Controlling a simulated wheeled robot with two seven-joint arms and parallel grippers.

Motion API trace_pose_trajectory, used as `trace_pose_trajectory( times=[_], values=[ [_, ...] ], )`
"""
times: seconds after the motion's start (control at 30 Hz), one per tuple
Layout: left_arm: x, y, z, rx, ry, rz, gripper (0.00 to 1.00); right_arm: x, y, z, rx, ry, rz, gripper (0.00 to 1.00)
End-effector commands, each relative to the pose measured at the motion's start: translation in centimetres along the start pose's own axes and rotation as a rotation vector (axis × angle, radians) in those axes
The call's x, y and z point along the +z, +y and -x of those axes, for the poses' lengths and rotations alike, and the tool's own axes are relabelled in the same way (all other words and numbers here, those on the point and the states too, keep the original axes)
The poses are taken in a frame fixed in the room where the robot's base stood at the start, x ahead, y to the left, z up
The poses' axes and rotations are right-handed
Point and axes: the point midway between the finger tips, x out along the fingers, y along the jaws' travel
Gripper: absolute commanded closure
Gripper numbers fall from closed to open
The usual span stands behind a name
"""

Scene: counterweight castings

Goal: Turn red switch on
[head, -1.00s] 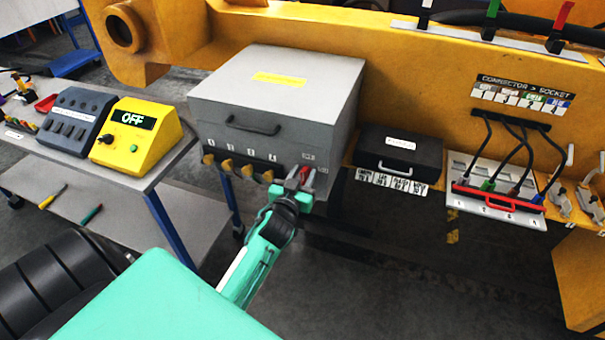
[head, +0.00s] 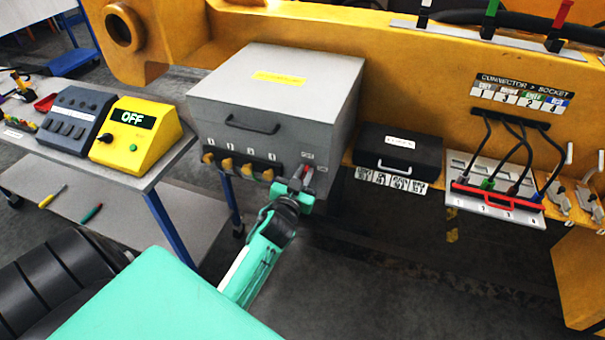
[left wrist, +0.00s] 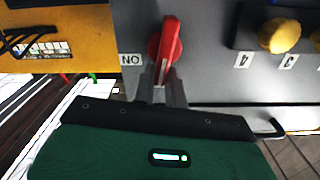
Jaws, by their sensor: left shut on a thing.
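The red switch (left wrist: 170,40) is a rotary handle on the front of a grey box (head: 330,100). In the left wrist view, which is upside down, its handle stands nearly upright with a slight tilt, and an ON label (left wrist: 131,60) lies beside it. In the head view my gripper mostly hides the switch. My left gripper (head: 302,183) is at the box's lower right front corner, its fingers shut on the red switch; they also show in the left wrist view (left wrist: 165,76). My right gripper is not in view.
Several yellow knobs (head: 227,164) sit left of the switch on the same box. A yellow console (head: 135,150) reading OFF stands on a cart at left. A black case (head: 398,150) and a connector panel with cables (head: 495,190) are to the right. Open floor lies below.

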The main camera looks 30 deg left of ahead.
Motion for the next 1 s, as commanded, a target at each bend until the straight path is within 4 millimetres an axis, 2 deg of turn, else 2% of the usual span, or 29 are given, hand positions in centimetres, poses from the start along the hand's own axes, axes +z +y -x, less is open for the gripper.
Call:
trace_pose_trajectory(
  times=[0.5, 1.0],
  values=[
    [0.5, 1.3, 0.0, 0.001, -0.003, -0.480, 1.00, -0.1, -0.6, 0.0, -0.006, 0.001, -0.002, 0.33],
    [1.4, 2.3, 0.0, 0.002, -0.004, -0.956, 1.00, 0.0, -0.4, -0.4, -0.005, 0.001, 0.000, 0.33]
  ],
)
